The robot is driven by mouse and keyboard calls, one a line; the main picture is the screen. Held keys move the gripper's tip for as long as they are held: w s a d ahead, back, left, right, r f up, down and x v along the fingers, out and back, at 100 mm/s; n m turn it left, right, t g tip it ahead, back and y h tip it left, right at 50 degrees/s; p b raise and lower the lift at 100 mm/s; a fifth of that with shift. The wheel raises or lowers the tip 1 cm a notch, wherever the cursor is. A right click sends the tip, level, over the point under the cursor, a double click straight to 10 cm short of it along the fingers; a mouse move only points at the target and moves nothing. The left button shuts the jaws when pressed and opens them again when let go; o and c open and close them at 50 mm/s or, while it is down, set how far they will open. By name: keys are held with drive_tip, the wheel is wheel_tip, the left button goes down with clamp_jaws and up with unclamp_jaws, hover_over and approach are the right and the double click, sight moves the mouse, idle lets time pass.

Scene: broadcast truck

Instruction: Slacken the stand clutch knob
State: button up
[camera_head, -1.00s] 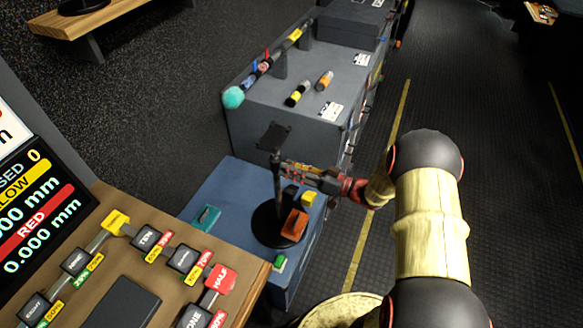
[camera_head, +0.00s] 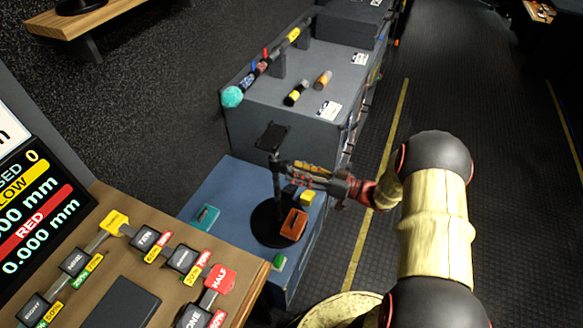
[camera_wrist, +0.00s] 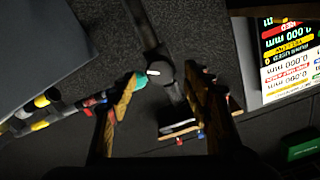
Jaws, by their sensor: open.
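The stand is a black post (camera_head: 277,186) on a round black base, with a small flat plate (camera_head: 272,137) on top. In the wrist view, the dark clutch knob (camera_wrist: 158,71) with a white mark sits on the post (camera_wrist: 146,28). My gripper (camera_head: 285,168) reaches the upper post from the right in the head view. In the wrist view, its two yellow-and-dark fingers (camera_wrist: 160,84) are apart, with the knob between their tips. I cannot tell whether either finger touches it. The knob is too small to make out in the head view.
The stand is on a low blue-grey surface (camera_head: 222,187), with an orange-red block (camera_head: 293,224), a yellow block (camera_head: 307,198) and a teal block (camera_head: 205,216). Behind is a grey case (camera_head: 262,113) carrying a teal-tipped pole (camera_head: 232,97). A wooden console (camera_head: 180,290) stands in front.

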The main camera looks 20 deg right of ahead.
drive_tip(key=v, duration=0.9)
